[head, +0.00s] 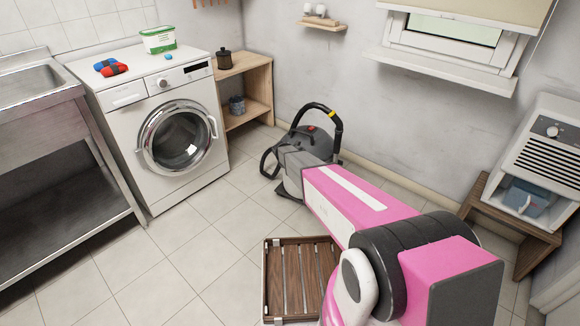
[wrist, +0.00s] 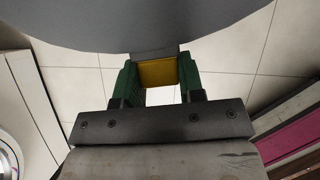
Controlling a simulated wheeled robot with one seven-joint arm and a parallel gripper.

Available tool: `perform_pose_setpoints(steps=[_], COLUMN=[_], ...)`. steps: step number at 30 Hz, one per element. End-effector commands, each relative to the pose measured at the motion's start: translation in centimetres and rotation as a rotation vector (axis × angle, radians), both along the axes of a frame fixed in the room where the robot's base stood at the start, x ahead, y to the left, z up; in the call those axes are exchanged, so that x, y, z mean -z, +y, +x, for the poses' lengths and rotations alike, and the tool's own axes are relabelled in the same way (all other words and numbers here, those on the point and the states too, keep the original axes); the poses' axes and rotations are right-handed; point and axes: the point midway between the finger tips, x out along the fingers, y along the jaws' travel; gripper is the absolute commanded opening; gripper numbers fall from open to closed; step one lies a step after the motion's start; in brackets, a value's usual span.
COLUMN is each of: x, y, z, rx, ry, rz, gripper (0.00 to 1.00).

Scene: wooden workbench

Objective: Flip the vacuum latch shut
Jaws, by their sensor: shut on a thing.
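The grey vacuum (head: 312,146) stands on the tiled floor near the back wall, with a dark hose looping over it. My arm hides part of it in the head view. In the wrist view the rounded grey vacuum body (wrist: 150,22) fills the top. A yellow latch (wrist: 157,74) sticks out at its edge. My gripper (wrist: 158,80) has its green fingers on either side of the latch and is shut on it. My fingers are hidden in the head view. The latch's hinge and catch are not clearly visible.
A white washing machine (head: 160,130) stands at left beside a metal sink bench (head: 55,150). A wooden shelf (head: 262,78) is behind it. A slatted wooden crate (head: 268,285) lies on the floor near my arm. A heater unit on a wooden stand (head: 487,208) is at right. Floor at left centre is clear.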

Motion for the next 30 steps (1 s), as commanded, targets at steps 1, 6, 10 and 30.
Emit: perform_pose_setpoints(steps=[1,6,10,30], x=[0.0,0.0,0.0,-4.0], y=[0.0,0.0,0.0,1.2], z=[0.1,0.1,0.1,-2.0], rx=[-0.002,-0.001,0.000,0.000], ry=[-0.002,-0.002,-0.001,-0.002], rz=[0.000,0.001,0.000,0.001], gripper=[0.00,0.39,0.62,0.62])
